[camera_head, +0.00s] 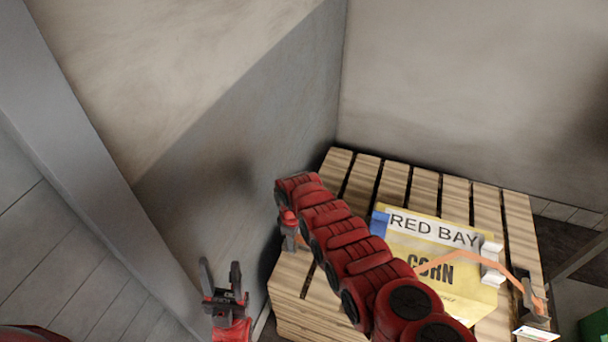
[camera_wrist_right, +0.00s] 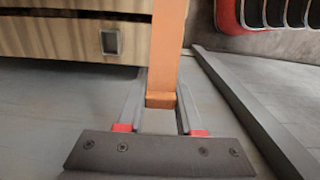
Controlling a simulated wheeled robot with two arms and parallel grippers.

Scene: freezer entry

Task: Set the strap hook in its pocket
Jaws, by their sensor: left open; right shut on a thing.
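My right gripper (camera_wrist_right: 160,85) is shut on the end of the orange strap (camera_wrist_right: 168,35), where an orange block sits between its fingers. I cannot make out the hook's shape. A small dark pocket with a grey rim (camera_wrist_right: 110,42) is in the wooden pallet side, left of the strap and apart from it. In the head view the right gripper (camera_head: 291,240) is at the pallet's left side, partly behind my red arm. The strap (camera_head: 502,252) also crosses the yellow carton. My left gripper (camera_head: 222,282) is open and empty, left of the pallet.
The yellow carton (camera_head: 440,256) marked RED BAY CORN lies on the slatted pallet (camera_head: 394,182), with white corner pieces (camera_head: 491,262) under the strap. A dark fitting (camera_head: 533,298) holds the strap at right. A grey wall (camera_head: 235,165) stands close on the left.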

